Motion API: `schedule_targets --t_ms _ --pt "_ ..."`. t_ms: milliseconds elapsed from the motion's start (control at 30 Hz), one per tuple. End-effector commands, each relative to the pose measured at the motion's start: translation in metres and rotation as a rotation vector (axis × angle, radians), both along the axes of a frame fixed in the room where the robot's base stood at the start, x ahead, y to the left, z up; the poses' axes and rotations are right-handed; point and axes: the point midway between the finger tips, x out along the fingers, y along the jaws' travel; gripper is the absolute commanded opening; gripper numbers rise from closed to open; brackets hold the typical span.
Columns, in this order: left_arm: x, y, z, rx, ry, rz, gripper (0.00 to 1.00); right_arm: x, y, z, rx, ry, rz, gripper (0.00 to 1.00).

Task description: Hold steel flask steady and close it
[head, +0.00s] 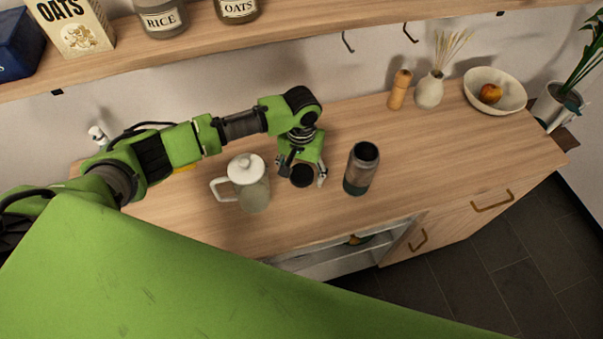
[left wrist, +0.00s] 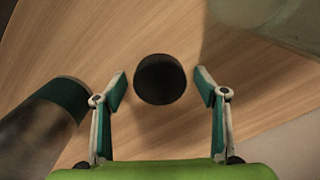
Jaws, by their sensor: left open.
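The steel flask (head: 361,169) stands upright and open-topped on the wooden counter, with a dark green base. Part of it shows at the left of the left wrist view (left wrist: 45,120). A round black lid (head: 302,176) lies on the counter to the left of the flask; it also shows in the left wrist view (left wrist: 160,79). My left gripper (head: 301,176) is open above the lid. In the left wrist view its fingertips (left wrist: 160,88) are on either side of the lid, with gaps between. My right gripper is not in view.
A white-lidded pitcher (head: 246,187) stands just left of my left gripper. A wooden mill (head: 399,89), a vase (head: 429,91) and a fruit bowl (head: 507,93) stand at the back right. The counter right of the flask is clear.

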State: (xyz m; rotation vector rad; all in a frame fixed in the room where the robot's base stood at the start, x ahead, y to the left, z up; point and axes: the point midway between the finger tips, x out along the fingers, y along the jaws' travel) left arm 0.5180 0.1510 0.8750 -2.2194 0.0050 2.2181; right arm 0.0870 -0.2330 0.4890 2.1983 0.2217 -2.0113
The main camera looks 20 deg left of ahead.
Motion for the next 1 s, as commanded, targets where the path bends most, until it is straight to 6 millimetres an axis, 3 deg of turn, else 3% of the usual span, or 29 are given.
schedule_targets --t_ms 200,333,367,767,1000 --pt "0.0 0.0 0.0 0.0 0.0 0.0 0.63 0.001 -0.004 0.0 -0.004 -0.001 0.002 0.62" --pt "0.0 0.0 0.0 0.0 0.0 0.0 0.29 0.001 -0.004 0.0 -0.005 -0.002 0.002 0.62" --pt "0.0 0.0 0.0 0.0 0.0 0.0 0.26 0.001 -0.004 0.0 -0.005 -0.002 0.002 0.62" --pt "0.0 0.0 0.004 0.0 0.0 0.0 0.25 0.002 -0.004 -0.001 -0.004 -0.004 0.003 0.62" --pt "0.001 0.0 0.031 -0.001 -0.003 0.001 0.25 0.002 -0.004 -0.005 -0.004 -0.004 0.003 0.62"
